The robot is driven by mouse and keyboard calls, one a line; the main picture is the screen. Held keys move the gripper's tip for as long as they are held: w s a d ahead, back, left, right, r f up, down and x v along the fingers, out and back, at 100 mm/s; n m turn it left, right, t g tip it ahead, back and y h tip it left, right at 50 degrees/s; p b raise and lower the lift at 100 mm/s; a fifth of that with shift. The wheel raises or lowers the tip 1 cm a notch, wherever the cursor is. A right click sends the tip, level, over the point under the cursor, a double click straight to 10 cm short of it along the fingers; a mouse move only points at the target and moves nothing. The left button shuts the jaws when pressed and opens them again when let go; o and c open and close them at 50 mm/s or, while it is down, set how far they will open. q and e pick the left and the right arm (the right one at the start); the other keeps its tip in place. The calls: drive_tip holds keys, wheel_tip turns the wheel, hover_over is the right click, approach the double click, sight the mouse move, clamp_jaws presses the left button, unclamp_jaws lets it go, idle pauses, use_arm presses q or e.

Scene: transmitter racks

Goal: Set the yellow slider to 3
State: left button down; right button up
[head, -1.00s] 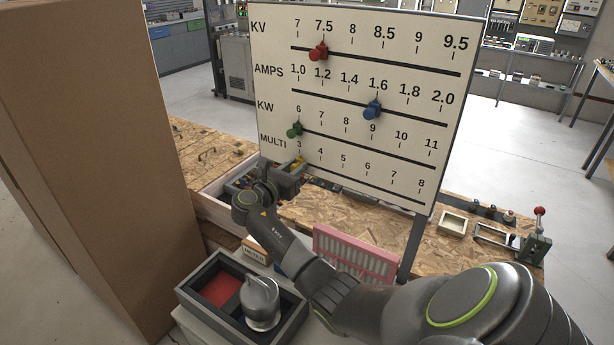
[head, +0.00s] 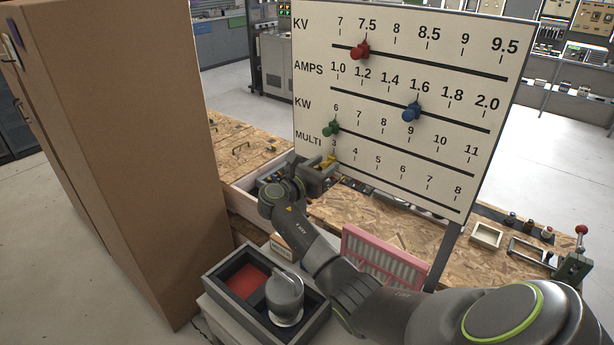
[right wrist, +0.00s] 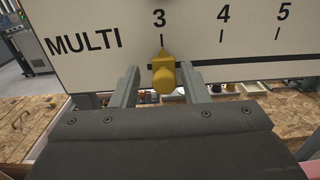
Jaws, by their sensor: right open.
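The white scale board (head: 400,140) shows rows KV, AMPS, KW and MULTI. The yellow slider (right wrist: 163,74) sits on the MULTI row, with its pointer in line with the 3 mark in the right wrist view. It also shows small and partly hidden in the head view (head: 328,161). My right gripper (right wrist: 160,88) is open, with one finger on each side of the yellow slider and visible gaps beside the knob. In the head view, my right gripper (head: 322,172) is at the board's lower left. My left gripper is not in view.
A red slider (head: 359,50), a blue slider (head: 411,112) and a green slider (head: 330,128) sit on the rows above. A tall brown cabinet (head: 140,150) stands at left.

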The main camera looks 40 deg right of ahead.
drive_tip(key=b+v, duration=0.4)
drive_tip(key=v, duration=1.3)
